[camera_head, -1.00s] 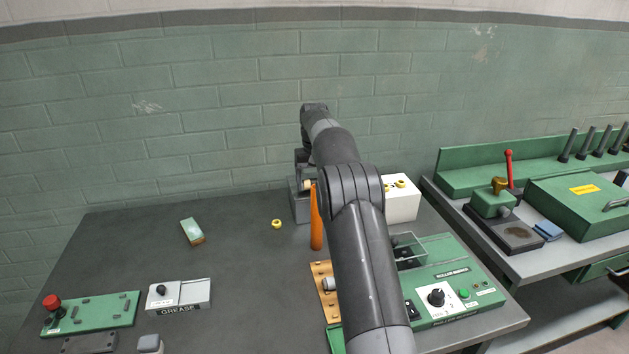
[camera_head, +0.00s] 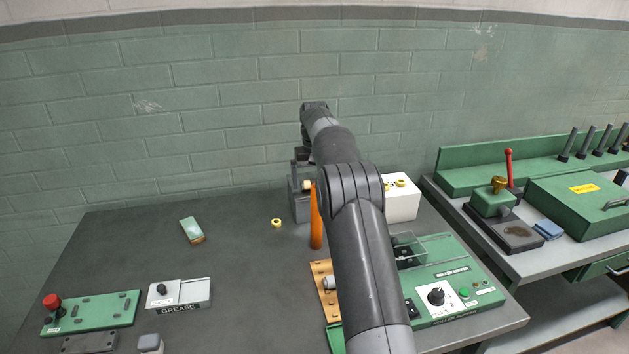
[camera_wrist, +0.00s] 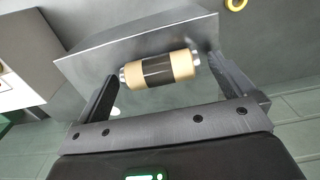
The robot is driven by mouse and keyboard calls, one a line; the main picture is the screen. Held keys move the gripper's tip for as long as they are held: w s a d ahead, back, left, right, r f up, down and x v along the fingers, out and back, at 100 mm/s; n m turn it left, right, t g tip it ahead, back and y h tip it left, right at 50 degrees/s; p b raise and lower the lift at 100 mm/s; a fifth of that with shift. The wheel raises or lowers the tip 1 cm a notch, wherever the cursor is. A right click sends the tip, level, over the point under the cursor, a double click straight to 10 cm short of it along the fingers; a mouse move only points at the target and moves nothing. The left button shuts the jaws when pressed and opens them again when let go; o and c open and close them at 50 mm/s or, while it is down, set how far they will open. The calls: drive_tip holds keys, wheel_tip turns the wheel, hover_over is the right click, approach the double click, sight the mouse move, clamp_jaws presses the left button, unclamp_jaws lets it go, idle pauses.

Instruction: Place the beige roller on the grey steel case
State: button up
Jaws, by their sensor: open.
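The beige roller (camera_wrist: 160,69) has a dark middle band and metal ends. In the wrist view it lies across the grey steel case (camera_wrist: 100,66) and appears to rest on it; the exact contact is hidden. My gripper (camera_wrist: 162,73) is open, with one finger beyond each end of the roller. In the head view, the case (camera_head: 299,208) stands at the back of the bench, and a small beige part of the roller (camera_head: 308,185) shows at its top. My arm hides much of the gripper there.
An orange upright handle (camera_head: 316,222) stands just in front of the case. A white box (camera_head: 403,205) with yellow rings is to its right, and a loose yellow ring (camera_head: 277,223) lies left. A green control panel (camera_head: 450,290) is at front right. The bench's left middle is mostly clear.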

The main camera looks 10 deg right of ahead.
wheel_tip(320, 180, up, 7)
drive_tip(key=shift+r, duration=0.15)
drive_tip(key=s+a+r+t, duration=0.1)
drive_tip(key=s+a+r, duration=0.1)
drive_tip(key=s+r, duration=0.7)
drive_tip(key=s+a+r+t, duration=0.15)
drive_tip(key=s+r, duration=0.45)
drive_tip(key=s, duration=0.7)
drive_tip(key=s+f+t, duration=0.1)
drive_tip(key=s+f, duration=0.3)
drive_tip(key=s, duration=0.5)
drive_tip(key=s+a+f+t, duration=0.1)
drive_tip(key=s+f, duration=0.3)
drive_tip(key=s, duration=0.6)
drive_tip(key=s+a+f+t, duration=0.1)
drive_tip(key=s+f, duration=0.3)
drive_tip(key=s, duration=0.6)
drive_tip(key=shift+a, duration=0.25)
